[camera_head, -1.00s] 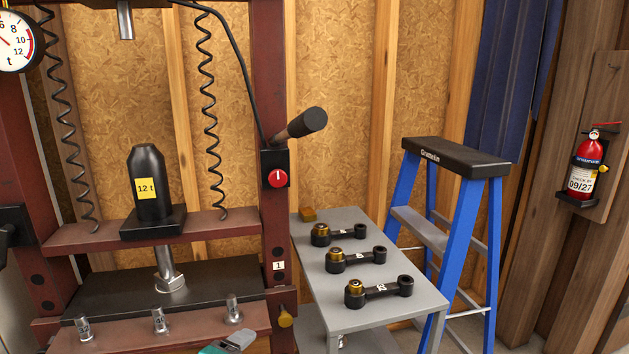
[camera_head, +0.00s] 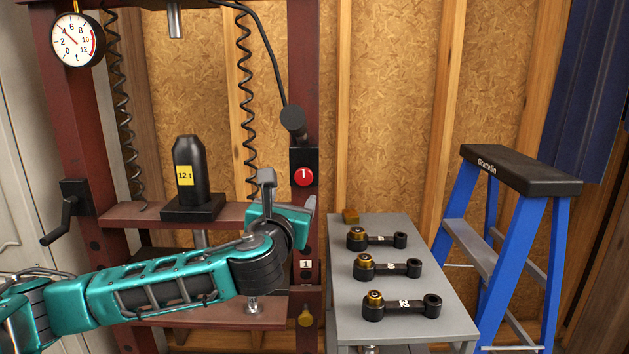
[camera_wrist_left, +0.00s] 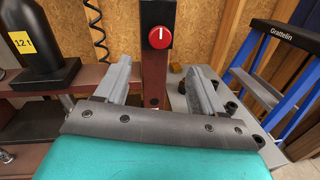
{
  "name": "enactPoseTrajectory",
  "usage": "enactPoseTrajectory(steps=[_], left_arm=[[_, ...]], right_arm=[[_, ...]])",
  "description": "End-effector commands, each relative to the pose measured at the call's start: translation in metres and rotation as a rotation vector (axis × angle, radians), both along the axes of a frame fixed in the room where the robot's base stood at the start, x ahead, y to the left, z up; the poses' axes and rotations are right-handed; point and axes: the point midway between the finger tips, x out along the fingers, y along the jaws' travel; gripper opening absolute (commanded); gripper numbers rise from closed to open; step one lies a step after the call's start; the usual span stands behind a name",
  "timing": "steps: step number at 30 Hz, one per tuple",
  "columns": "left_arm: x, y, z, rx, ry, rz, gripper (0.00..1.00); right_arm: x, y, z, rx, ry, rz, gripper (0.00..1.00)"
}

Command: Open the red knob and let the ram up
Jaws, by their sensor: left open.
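The red knob (camera_head: 304,177) sits on a black plate on the press's right post, its white mark near upright. It also shows in the left wrist view (camera_wrist_left: 160,38), above and between my fingers. My left gripper (camera_head: 290,190) is open and empty, just in front of and below the knob, apart from it. In the left wrist view its two grey fingers (camera_wrist_left: 158,80) are spread wide. The black ram (camera_head: 186,180) with a yellow 12 t label stands upright on the dark red crossbeam (camera_head: 130,213), between coil springs. My right gripper does not show.
A pressure gauge (camera_head: 77,40) hangs at upper left. A grey table (camera_head: 400,330) with several black links stands right of the press, and a blue stepladder (camera_head: 535,260) beyond it.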

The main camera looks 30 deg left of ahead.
Motion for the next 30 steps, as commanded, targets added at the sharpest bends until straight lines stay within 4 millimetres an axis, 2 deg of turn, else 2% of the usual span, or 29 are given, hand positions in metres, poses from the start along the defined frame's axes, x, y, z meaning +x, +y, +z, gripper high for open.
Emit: enactPoseTrajectory(steps=[18, 24, 30], left_arm=[[0.09, 0.037, 0.0, -0.007, -0.001, -0.001, 0.69], [0.108, 0.044, -0.001, -0.007, -0.001, -0.002, 0.69], [0.114, 0.047, -0.001, -0.006, 0.0, -0.004, 0.69]], right_arm=[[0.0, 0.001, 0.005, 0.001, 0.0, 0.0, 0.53], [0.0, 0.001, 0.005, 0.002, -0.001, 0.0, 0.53], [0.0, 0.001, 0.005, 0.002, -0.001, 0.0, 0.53]])
